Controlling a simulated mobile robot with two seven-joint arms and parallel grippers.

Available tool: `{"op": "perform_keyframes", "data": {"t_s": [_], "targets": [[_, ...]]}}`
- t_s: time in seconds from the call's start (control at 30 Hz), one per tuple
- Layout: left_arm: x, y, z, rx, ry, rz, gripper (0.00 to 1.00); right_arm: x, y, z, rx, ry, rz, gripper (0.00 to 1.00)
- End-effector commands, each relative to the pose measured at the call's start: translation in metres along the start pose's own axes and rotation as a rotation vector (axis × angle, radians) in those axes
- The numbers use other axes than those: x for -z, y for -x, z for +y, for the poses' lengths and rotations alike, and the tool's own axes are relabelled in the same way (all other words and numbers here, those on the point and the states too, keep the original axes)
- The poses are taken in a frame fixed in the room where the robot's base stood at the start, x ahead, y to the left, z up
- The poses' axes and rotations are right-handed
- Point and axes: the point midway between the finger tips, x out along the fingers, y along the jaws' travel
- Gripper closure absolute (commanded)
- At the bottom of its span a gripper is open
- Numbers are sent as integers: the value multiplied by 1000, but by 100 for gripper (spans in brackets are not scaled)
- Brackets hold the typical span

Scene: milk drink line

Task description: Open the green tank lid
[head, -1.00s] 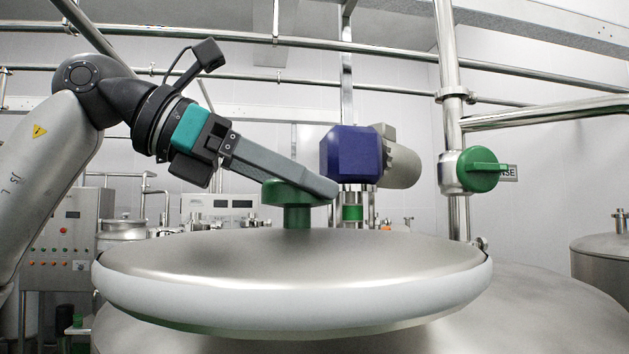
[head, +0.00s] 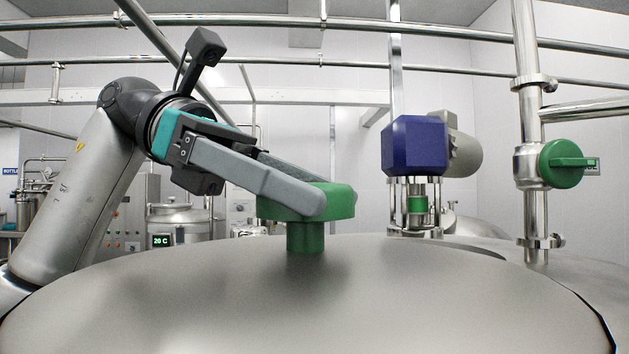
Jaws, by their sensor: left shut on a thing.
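The tank lid (head: 300,310) is a broad, domed steel disc that fills the lower part of the head view. A green knob (head: 338,203) on a short green stem stands at its middle. My left gripper (head: 305,196) comes in from the left, with its grey fingers on either side of the knob, shut on it. The near finger hides part of the knob. The lid's near rim is cut off by the bottom of the view. My right gripper is not in view.
A blue motor (head: 413,146) stands behind the lid, right of centre. A steel pipe with a green valve handle (head: 566,164) rises at the right. Steel pipes cross overhead. A smaller tank with a display (head: 180,226) stands back left.

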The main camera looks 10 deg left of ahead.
Motion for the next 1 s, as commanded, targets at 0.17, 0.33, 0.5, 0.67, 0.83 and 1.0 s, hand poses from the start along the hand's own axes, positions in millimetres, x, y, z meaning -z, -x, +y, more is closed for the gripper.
{"op": "perform_keyframes", "data": {"t_s": [0.17,0.33,0.5,0.67,0.83,1.0], "targets": [[-1,2,0,-1,2,-6,100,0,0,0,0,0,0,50],[-1,2,0,-2,3,-6,100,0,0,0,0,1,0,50],[-1,1,0,-1,3,-4,1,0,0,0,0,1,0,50],[0,1,0,0,2,-3,0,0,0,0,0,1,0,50],[0,0,0,0,2,-1,0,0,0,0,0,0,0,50],[0,6,0,-1,3,-2,0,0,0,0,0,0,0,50]]}}
